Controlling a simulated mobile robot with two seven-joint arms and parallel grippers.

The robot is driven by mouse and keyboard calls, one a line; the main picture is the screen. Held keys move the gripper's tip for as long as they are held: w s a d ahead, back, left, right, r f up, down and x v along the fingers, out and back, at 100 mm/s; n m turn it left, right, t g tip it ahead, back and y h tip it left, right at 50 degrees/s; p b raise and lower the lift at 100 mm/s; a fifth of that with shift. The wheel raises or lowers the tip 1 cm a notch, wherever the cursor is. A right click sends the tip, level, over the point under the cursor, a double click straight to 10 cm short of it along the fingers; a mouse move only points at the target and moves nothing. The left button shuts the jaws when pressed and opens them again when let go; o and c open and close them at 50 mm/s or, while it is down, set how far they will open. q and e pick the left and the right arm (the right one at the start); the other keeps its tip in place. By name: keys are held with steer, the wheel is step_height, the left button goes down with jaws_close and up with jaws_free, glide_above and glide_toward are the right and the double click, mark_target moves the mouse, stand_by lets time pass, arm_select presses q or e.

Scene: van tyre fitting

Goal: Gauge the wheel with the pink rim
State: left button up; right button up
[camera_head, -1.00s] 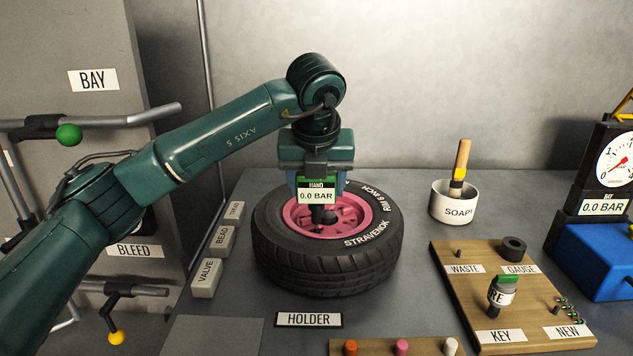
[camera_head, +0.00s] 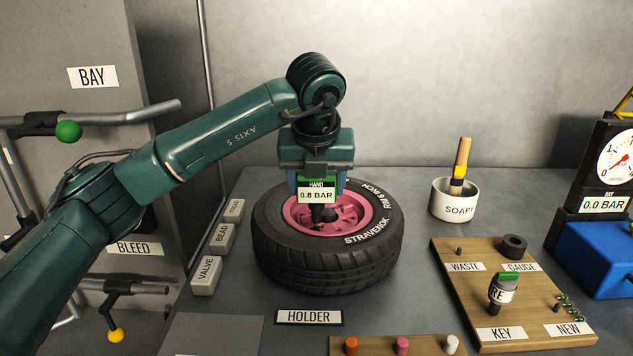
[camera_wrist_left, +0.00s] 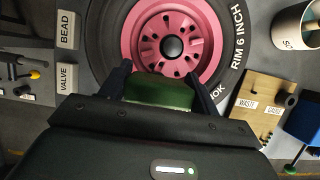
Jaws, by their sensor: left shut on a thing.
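The wheel with the pink rim (camera_head: 365,212) lies flat on the bench, its black tyre (camera_head: 325,262) marked STRAVENOK and RIM 6 INCH. My left gripper (camera_head: 318,186) is over the rim and shut on the hand gauge (camera_head: 316,195), a green-topped device whose display reads 0.8 BAR. The gauge's dark lower end reaches down to the rim; whether it sits on the valve is hidden. In the left wrist view the gauge's green top (camera_wrist_left: 160,92) is between the fingers, with the pink rim (camera_wrist_left: 205,45) beyond. My right gripper is not in view.
A board (camera_head: 455,300) at right has WASTE, GAUGE, KEY and NEW labels and a green-topped tool (camera_head: 503,291). A soap pot (camera_head: 455,208) with a brush stands behind. The bay gauge (camera_head: 612,165) reads 0.0 BAR. VALVE, BEAD and TREAD blocks (camera_head: 222,238) line the left.

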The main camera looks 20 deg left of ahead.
arm_select(q)
steer(key=shift+r, duration=0.15)
steer(key=shift+r+p, duration=1.8)
steer(key=shift+r, duration=1.1)
